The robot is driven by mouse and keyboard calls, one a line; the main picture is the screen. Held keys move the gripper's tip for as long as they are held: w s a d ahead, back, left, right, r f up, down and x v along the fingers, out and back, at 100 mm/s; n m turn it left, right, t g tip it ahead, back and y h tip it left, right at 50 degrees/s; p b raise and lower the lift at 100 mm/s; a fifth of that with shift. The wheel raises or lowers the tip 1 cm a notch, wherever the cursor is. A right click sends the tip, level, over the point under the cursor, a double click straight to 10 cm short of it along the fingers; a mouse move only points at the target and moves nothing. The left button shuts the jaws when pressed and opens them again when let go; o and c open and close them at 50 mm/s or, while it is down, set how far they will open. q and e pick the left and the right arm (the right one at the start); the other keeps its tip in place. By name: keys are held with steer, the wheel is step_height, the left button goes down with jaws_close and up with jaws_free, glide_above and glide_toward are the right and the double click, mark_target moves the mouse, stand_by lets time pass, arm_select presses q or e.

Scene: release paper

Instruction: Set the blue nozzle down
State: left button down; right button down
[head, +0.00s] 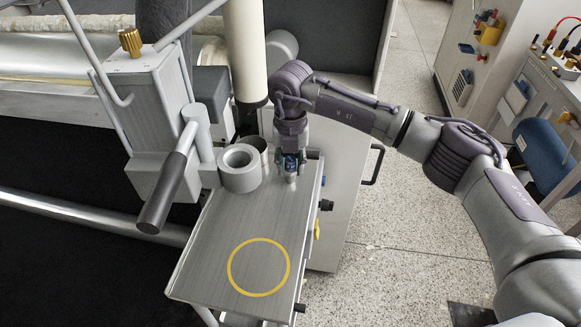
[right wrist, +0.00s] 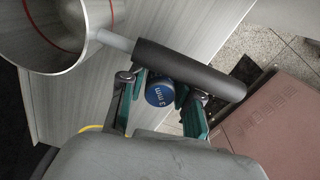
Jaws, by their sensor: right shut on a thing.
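My right gripper (head: 291,160) is over the far right part of a grey metal table (head: 225,225), pointing down. It is shut on the blue nozzle (head: 290,166), whose lower end shows pale below the fingers. In the right wrist view the nozzle's round blue end (right wrist: 160,92), marked "3 mm", sits between the two green-edged fingers of the right gripper (right wrist: 162,100). I cannot tell whether its tip touches the table. A yellow ring (head: 289,268) is marked on the near part of the tabletop, and nothing stands in it. My left gripper is not in view.
A thick grey ring-shaped part (head: 240,178) stands left of the gripper. Further left is a grey machine block (head: 150,105) with a dark handle (head: 166,185). A pale upright cylinder (head: 244,50) rises behind. The wrist view shows a dark bar (right wrist: 190,70) close to the nozzle.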

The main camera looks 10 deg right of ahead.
mark_target(291, 159)
steer(key=shift+r, duration=0.1)
steer(key=shift+s+f, duration=0.1)
steer(key=shift+f, duration=0.1)
steer(key=c, duration=1.1)
jaws_free()
steer(key=shift+r, duration=0.1)
step_height(291, 159, up, 12)
steer(key=p, duration=0.7)
steer(key=shift+r, duration=0.15)
